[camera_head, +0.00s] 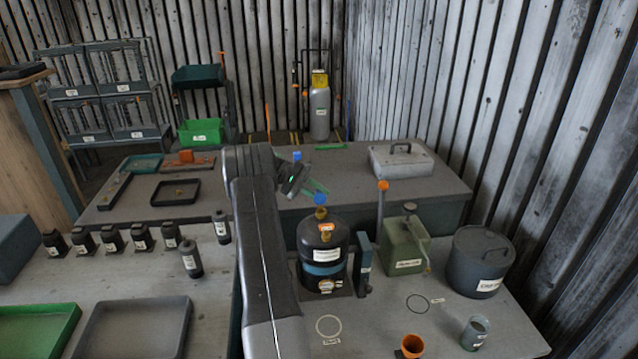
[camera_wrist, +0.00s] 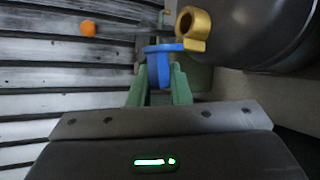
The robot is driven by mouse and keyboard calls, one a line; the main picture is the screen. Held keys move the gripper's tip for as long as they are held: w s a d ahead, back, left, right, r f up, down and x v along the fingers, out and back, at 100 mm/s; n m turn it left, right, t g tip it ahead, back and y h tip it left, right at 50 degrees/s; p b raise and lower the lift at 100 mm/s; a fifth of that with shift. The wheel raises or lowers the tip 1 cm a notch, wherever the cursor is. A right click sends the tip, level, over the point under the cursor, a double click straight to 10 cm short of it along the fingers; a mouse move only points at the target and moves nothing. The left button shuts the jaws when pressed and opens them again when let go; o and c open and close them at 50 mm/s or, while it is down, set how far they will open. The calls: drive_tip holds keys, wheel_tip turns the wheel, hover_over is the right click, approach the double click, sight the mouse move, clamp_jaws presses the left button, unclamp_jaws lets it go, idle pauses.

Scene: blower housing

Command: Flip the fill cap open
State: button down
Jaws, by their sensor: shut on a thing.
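The black tank (camera_head: 324,245) stands on the front bench, right of my arm. The blue fill cap (camera_head: 320,199) shows at its top by a brass neck (camera_head: 321,213). In the wrist view the blue cap (camera_wrist: 163,49) is upper centre, with a narrow blue part between the green fingers of my gripper (camera_wrist: 159,74). The brass fitting (camera_wrist: 193,22) lies just right of the cap, its dark round opening visible. My gripper (camera_head: 316,188) reaches the cap from the upper left in the head view and is shut on it. The exact cap angle is hard to tell.
A green can (camera_head: 405,246) and a dark lidded pot (camera_head: 478,262) stand right of the tank. An orange-topped post (camera_head: 382,205) rises close to the tank. An orange cup (camera_head: 411,346) is at the front. Several small black bottles (camera_head: 190,262) stand left of my arm.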

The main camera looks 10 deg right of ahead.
drive_tip(key=shift+w+f+n+g+p, duration=0.15)
drive_tip(key=shift+f+n+g+p, duration=0.2)
drive_tip(key=shift+n+g+p, duration=0.3)
drive_tip(key=shift+h, duration=0.3)
drive_tip(key=c, duration=1.3)
unclamp_jaws()
drive_tip(key=shift+c, duration=0.2)
